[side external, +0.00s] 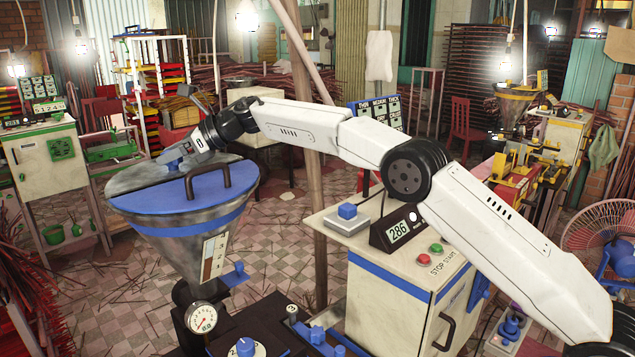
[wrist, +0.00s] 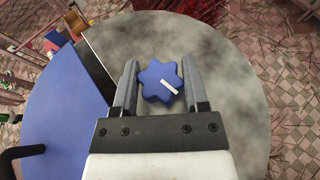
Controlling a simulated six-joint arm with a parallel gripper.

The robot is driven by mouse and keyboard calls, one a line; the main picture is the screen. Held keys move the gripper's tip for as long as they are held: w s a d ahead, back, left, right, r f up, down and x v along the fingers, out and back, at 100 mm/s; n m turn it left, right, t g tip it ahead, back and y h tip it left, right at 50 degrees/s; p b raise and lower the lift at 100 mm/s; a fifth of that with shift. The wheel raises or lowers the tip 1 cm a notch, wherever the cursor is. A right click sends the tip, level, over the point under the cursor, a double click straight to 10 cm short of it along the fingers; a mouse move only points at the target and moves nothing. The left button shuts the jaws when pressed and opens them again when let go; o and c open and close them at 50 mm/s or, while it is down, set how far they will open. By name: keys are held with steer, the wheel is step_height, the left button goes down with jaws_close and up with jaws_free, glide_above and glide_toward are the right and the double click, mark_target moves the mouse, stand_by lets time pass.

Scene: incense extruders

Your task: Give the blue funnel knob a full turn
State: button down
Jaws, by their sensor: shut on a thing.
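The blue funnel knob (wrist: 160,82) is star-shaped with a white pointer line, which points to the lower right in the wrist view. It sits over the grey metal top of the funnel (wrist: 240,110). My gripper (wrist: 160,66) is shut on the knob, with one grey finger on its left side and one on its right. In the side external view my gripper (side external: 172,156) reaches down at the far rim of the large cone funnel (side external: 185,250). The knob is mostly hidden by the fingers there.
A blue half lid (side external: 178,192) with a dark handle (side external: 207,181) covers the near part of the funnel. A pressure gauge (side external: 201,317) is below it. A cabinet with a display reading 286 (side external: 398,231) stands to the right. Incense sticks litter the floor.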

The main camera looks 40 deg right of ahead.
steer(key=shift+m+t+h, duration=0.7)
steer(key=shift+m, duration=0.1)
steer(key=shift+m+t+h, duration=0.5)
steer(key=shift+m, duration=0.1)
steer(key=shift+m+t+h, duration=0.5)
steer(key=shift+m, duration=0.1)
steer(key=shift+r+m+t+h, duration=0.1)
steer(key=shift+m+t+h, duration=0.6)
steer(key=shift+m+h, duration=0.5)
steer(key=shift+c, duration=0.5)
jaws_free()
steer(key=shift+v, duration=3.9)
